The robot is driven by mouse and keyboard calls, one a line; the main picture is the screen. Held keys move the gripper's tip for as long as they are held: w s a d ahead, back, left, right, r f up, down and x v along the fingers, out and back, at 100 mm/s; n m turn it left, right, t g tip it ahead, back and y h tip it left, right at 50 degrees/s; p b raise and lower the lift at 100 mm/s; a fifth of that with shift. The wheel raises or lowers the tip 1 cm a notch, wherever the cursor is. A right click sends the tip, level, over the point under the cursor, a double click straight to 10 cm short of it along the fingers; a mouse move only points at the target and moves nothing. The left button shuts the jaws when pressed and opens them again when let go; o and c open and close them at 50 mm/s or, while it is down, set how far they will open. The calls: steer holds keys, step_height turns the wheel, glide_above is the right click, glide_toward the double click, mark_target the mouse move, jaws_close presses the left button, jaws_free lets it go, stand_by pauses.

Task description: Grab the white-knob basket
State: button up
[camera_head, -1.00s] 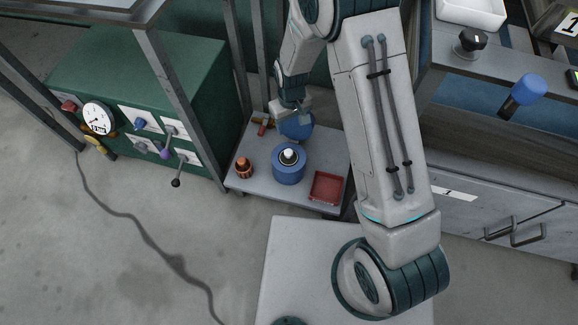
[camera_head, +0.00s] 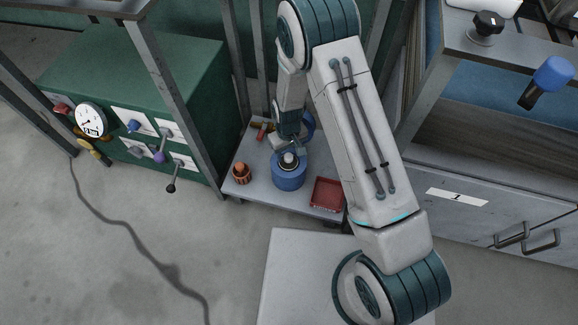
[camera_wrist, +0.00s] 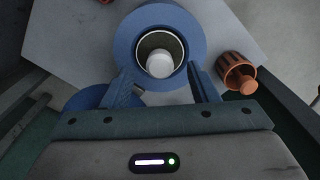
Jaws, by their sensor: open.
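The white-knob basket (camera_head: 289,178) is a round blue container with a dark rimmed opening and a white knob in the middle. It stands upright on the low grey shelf. In the wrist view the basket (camera_wrist: 184,27) fills the top middle, with its white knob (camera_wrist: 159,65) facing the camera. My gripper (camera_wrist: 163,72) is open, its two blue fingers on either side of the basket's near rim and knob. Contact cannot be told. In the head view my gripper (camera_head: 291,148) is just behind and above the basket, partly hidden by my arm.
An orange ridged knob-like object (camera_head: 242,173) stands left of the basket; a red tray (camera_head: 326,194) lies to its right. Another blue round object (camera_head: 307,124) is behind, partly hidden. A green cabinet (camera_head: 150,85) and metal posts flank the shelf (camera_head: 262,196).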

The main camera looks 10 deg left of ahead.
mark_target(289, 156)
step_height(289, 156, down, 4)
steer(key=shift+s+r+b, duration=0.1)
steer(key=shift+r+b, duration=0.15)
steer(key=shift+b, duration=0.3)
steer(key=shift+r, duration=0.1)
jaws_close()
steer(key=shift+r, duration=0.1)
